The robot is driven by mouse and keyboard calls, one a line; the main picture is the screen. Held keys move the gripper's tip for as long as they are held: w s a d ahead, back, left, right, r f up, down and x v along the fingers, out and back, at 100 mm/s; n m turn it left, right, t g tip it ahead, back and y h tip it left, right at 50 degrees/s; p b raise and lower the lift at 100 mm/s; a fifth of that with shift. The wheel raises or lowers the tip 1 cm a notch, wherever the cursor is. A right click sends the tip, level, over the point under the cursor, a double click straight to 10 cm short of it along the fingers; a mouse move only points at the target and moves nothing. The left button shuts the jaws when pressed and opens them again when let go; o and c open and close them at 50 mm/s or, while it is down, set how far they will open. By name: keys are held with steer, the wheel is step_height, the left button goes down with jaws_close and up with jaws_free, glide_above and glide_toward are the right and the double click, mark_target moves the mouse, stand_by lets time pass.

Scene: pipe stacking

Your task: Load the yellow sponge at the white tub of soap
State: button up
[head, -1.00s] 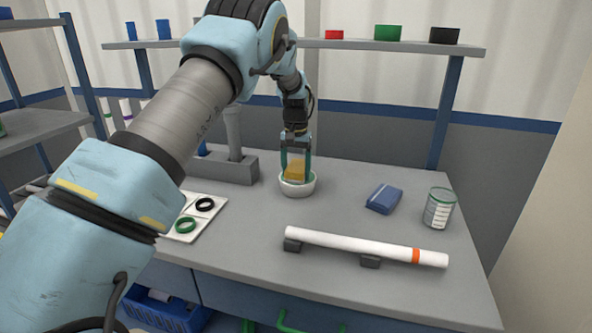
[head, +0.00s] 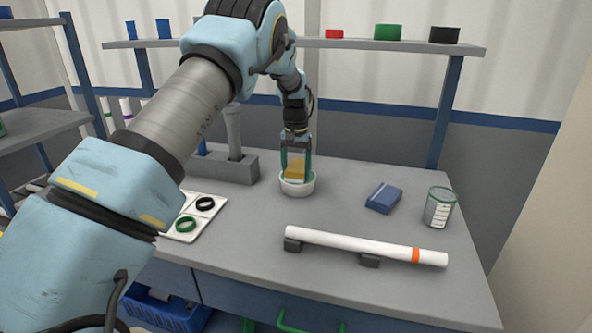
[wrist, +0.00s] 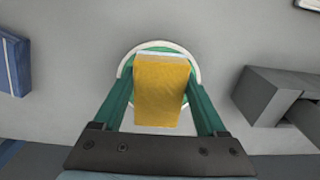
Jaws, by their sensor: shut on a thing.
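The yellow sponge (head: 296,168) is held between the green fingers of my gripper (head: 296,160). It also shows in the wrist view (wrist: 161,92), filling the space between the fingertips. The white tub (head: 298,187) stands on the bench directly under the sponge. In the wrist view its rim (wrist: 124,66) shows around the sponge, with some green inside. The sponge's lower end is at or just inside the tub's rim; I cannot tell whether it touches the soap, which is mostly hidden.
A blue block (head: 384,198) and a clear measuring cup (head: 440,208) stand to the right. A white pipe with an orange band (head: 350,244) lies on supports in front. A white tray with rings (head: 195,216) and a grey stand (head: 225,168) are left of the tub.

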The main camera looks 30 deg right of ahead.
mark_target(296, 168)
stand_by(0.4)
steer(key=shift+r+p, duration=2.4)
steer(key=shift+r, duration=1.15)
steer(key=shift+s+a+f, duration=0.1)
